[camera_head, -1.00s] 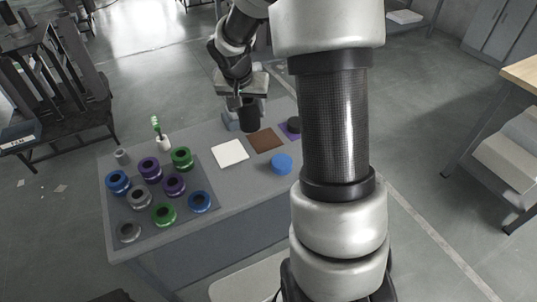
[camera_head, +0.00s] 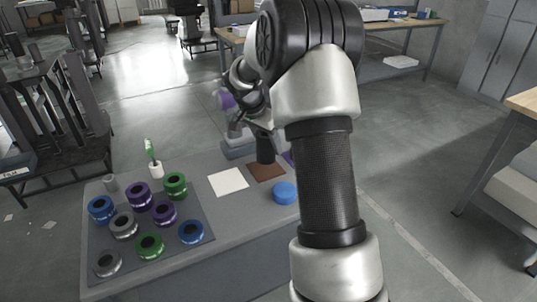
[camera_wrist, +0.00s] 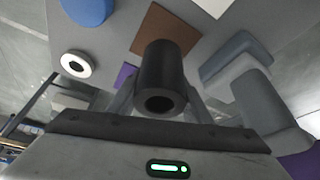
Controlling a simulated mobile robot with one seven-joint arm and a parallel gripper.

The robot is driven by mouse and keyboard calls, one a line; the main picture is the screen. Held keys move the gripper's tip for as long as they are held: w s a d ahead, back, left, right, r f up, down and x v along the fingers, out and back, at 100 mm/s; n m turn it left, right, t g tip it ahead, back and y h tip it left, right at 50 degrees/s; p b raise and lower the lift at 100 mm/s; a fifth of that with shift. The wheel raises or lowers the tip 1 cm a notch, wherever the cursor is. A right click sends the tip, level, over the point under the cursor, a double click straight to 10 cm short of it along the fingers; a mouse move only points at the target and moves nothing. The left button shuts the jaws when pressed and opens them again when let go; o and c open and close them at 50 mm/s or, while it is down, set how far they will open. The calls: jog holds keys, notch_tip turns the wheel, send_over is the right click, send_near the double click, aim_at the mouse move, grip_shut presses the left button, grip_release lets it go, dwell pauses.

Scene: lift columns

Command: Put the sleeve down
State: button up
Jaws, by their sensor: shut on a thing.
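My gripper (camera_wrist: 158,100) is shut on a black sleeve (camera_wrist: 163,72), a dark hollow cylinder whose open end faces the wrist camera. In the head view the sleeve (camera_head: 265,147) hangs upright at the back edge of the brown square (camera_head: 267,172). Whether it touches the surface cannot be told. The brown square (camera_wrist: 166,32) shows behind the sleeve in the wrist view. In the head view my arm hides part of the area to the right.
Left of the brown square are a white square (camera_head: 228,182) and several coloured rings on a dark mat (camera_head: 197,252). A blue disc (camera_head: 285,192) stands in front. A purple patch (camera_wrist: 124,75), a white ring (camera_wrist: 77,64) and a grey block (camera_wrist: 234,62) lie near the sleeve.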

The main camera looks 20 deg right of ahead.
jog(key=shift+f, duration=1.65)
jog(key=shift+f+b, duration=0.2)
jog(key=shift+b, duration=0.2)
jog(key=o, duration=1.2)
jog(key=shift+c, duration=0.2)
